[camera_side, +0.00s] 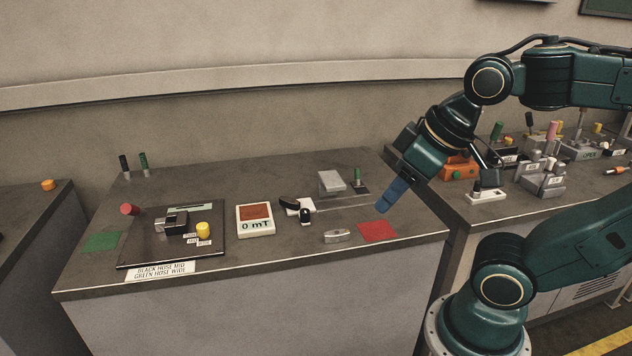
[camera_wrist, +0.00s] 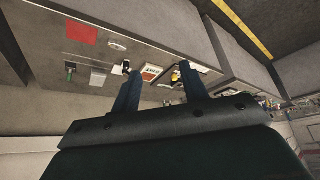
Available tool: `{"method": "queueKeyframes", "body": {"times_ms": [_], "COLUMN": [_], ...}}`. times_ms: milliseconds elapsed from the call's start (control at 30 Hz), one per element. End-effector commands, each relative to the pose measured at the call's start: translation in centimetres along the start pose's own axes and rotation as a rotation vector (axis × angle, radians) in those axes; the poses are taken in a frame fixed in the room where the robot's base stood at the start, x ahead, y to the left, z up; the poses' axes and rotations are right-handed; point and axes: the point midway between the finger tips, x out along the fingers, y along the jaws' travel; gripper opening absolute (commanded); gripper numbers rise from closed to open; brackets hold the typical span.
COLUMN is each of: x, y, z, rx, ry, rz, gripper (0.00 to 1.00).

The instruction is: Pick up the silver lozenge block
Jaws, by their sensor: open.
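The silver lozenge block (camera_side: 337,236) lies flat near the front edge of the grey bench, just left of a red square patch (camera_side: 377,231). It also shows in the wrist view (camera_wrist: 117,45), small and far off, beside the red patch (camera_wrist: 82,33). My gripper (camera_side: 392,196) is right of the block and above the bench's right end, with its blue fingers pointing down. In the wrist view its two fingers (camera_wrist: 160,92) stand apart with nothing between them.
A grey plate (camera_side: 332,181) and a green-topped peg (camera_side: 358,178) stand behind the block. A black and white switch (camera_side: 304,212) and a meter reading "0 mT" (camera_side: 255,219) are to its left. Farther left is a black fixture board (camera_side: 150,245). A cluttered second bench is at right.

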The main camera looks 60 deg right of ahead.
Motion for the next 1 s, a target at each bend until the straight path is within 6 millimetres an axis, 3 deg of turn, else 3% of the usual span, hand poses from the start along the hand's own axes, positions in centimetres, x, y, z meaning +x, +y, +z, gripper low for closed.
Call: {"method": "queueKeyframes", "body": {"times_ms": [533,767,1000], "x": [0.4,1.8,4.5], "y": [0.2,1.3,3.6], "z": [-0.6,-2.7,-5.2], "rx": [-0.027,-0.124,-0.262], "ry": [-0.017,-0.068,-0.133], "rz": [0.003,0.0,-0.034], "gripper": [0.48,0.48,0.48]}}
